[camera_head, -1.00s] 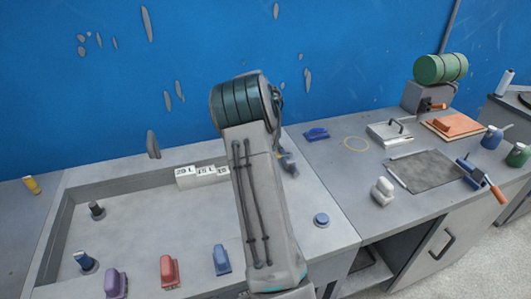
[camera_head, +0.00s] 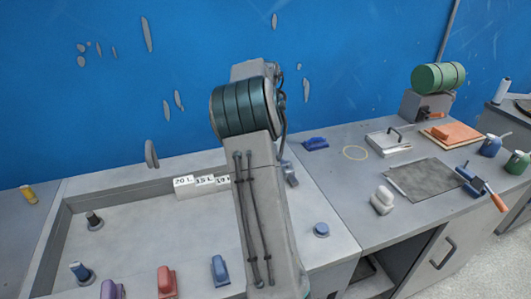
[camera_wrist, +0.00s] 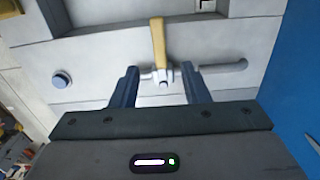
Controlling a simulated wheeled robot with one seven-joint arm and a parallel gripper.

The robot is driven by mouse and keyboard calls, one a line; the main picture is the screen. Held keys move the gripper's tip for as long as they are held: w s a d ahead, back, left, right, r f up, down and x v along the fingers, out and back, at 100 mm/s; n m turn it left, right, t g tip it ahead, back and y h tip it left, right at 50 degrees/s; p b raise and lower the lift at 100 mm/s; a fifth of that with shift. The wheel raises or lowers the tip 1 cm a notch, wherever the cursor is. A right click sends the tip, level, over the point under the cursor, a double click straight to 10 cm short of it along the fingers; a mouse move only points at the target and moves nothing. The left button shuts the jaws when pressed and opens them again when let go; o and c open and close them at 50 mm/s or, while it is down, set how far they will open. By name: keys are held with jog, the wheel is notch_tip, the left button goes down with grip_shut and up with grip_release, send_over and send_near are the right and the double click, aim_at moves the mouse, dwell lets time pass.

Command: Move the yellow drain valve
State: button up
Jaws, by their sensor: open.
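The drain valve shows in the wrist view as a yellow lever (camera_wrist: 158,42) on a small metal body, with a grey pipe (camera_wrist: 228,67) running off to the right. My gripper (camera_wrist: 159,70) is open, with one dark finger on each side of the metal valve body. The yellow lever points up in the picture, away from the palm. I cannot tell whether either finger touches the valve. In the head view my arm hides the valve and most of my gripper.
The grey mould tray (camera_head: 130,184) holds dark posts and number cards (camera_head: 202,181). Coloured blocks line its front edge, including a red one (camera_head: 166,282). A round blue button (camera_head: 321,230) is right of my arm. The blue wall (camera_head: 350,60) stands close behind.

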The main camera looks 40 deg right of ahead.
notch_tip(320, 180, up, 4)
jog(key=shift+f, duration=0.1)
dwell(0.9)
jog(key=s+a+r+n+t, duration=0.1)
jog(key=s+a+r+n, duration=0.1)
jog(key=s+a+n, duration=0.6)
jog(key=s+a+r+n+t, duration=0.1)
jog(key=s+a+r+n, duration=0.2)
jog(key=a, duration=0.9)
jog(key=s+a+f+n, duration=0.3)
jog(key=s+a+n, duration=0.2)
jog(key=s, duration=0.3)
jog(key=s+a+f+n+t, duration=0.1)
jog(key=s+a+f+n, duration=0.2)
jog(key=s+a+n, duration=0.2)
jog(key=s, duration=0.2)
jog(key=shift+s+a+f, duration=0.25)
jog(key=shift+s+f, duration=0.1)
jog(key=shift+s, duration=0.05)
